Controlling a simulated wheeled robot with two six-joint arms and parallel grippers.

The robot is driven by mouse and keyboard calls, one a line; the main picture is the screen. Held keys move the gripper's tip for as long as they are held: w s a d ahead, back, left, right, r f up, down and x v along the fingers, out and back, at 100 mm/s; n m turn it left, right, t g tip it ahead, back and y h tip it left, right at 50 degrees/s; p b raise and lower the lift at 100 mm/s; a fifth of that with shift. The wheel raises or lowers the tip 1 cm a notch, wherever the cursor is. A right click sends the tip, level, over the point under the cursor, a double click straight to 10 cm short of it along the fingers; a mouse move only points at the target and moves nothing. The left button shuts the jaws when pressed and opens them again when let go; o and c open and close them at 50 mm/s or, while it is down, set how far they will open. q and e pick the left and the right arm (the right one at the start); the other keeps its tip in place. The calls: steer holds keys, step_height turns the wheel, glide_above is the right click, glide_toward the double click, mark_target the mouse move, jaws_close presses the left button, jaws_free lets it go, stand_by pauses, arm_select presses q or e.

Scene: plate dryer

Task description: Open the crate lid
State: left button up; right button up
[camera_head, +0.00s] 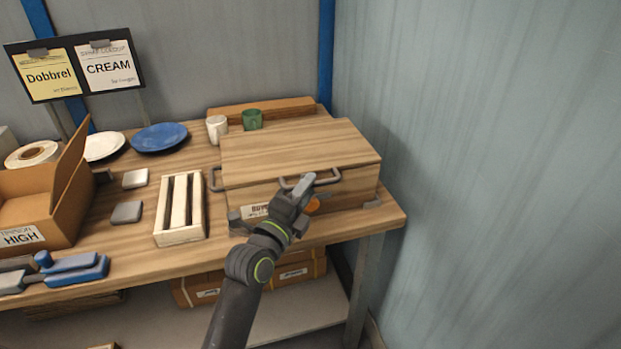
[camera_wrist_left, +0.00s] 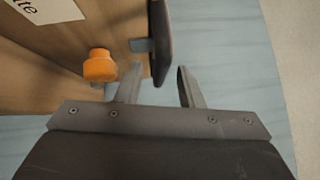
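The wooden crate (camera_head: 350,194) stands at the right end of the table, with its flat lid (camera_head: 295,147) down. A grey handle (camera_head: 330,178) is at the lid's front edge; in the left wrist view the dark handle bar (camera_wrist_left: 160,40) reaches into the gap between my fingers. My left gripper (camera_head: 305,186) is at this handle, its fingers apart; they also show in the left wrist view (camera_wrist_left: 160,88). Whether they touch the handle cannot be told. An orange knob (camera_head: 312,206) on the crate front is just below the gripper. My right gripper is not in view.
A white cup (camera_head: 216,129) and a green cup (camera_head: 252,119) stand behind the crate, before a wooden block (camera_head: 285,106). A slatted wooden rack (camera_head: 180,208) stands left of the crate. A wall (camera_head: 480,180) rises close on the right.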

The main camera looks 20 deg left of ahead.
arm_select(q)
steer(key=shift+x, duration=1.1)
steer(key=shift+c, duration=0.2)
jaws_close()
